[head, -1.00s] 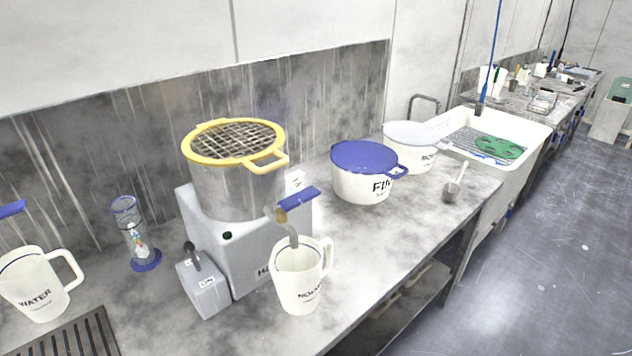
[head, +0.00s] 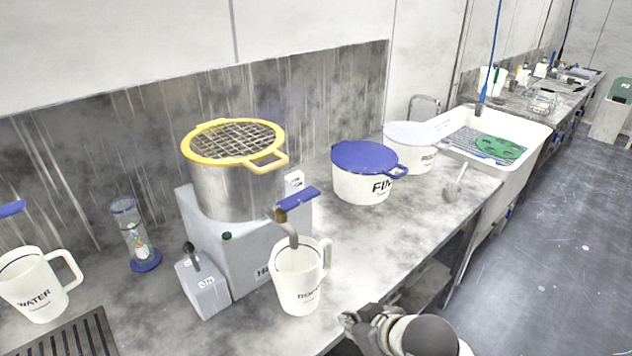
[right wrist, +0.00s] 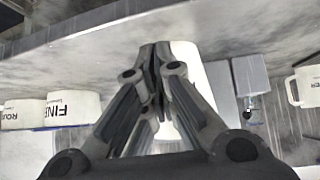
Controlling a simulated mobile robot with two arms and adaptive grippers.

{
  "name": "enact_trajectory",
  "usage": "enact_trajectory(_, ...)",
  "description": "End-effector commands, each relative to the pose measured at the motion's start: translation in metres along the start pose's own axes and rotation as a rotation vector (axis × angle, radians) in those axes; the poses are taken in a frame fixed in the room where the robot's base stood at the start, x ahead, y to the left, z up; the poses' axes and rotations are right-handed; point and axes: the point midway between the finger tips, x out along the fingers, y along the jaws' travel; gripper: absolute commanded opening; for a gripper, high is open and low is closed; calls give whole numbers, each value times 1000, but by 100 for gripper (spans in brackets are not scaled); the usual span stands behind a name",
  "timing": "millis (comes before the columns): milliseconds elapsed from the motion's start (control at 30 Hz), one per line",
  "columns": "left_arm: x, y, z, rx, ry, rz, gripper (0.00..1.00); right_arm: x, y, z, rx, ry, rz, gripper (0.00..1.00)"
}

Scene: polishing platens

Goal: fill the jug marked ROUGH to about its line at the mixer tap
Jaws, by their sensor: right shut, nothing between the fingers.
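The white jug (head: 298,282) stands upright on the bench under the mixer tap; its lettering is small but looks like ROUGH. Its handle points right and back. The tap's blue lever (head: 299,198) sits above the curved grey spout (head: 292,236), which ends over the jug's mouth. I cannot make out liquid or its level. My right gripper (head: 349,320) is shut and empty, at the bench's front edge, right of the jug and apart from it. In the right wrist view its closed fingers (right wrist: 157,55) partly hide the white jug (right wrist: 192,75). My left gripper is not in view.
The yellow-rimmed steel pot (head: 236,180) sits on the grey mixer body (head: 240,240). Left are a small grey box (head: 203,290), a glass cylinder (head: 136,235) and the WATER jug (head: 35,285). A blue-lidded FINE pot (head: 365,180) stands behind right. Bench between is clear.

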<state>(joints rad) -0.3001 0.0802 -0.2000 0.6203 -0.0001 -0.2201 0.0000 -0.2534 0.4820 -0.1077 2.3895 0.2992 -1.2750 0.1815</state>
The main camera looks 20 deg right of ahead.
Motion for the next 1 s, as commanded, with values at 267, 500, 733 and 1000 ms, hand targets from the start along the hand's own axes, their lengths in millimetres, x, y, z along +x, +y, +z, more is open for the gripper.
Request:
enact_trajectory(267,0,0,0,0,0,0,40,-32,47,-139,-35,305,-42,0)
enact_trajectory(500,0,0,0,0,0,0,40,-82,75,-227,-28,493,-83,0)
enact_trajectory(733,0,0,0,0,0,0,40,-110,85,-261,-16,569,-105,0)
enact_trajectory(1000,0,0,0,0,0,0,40,-112,86,-263,-15,575,-107,0)
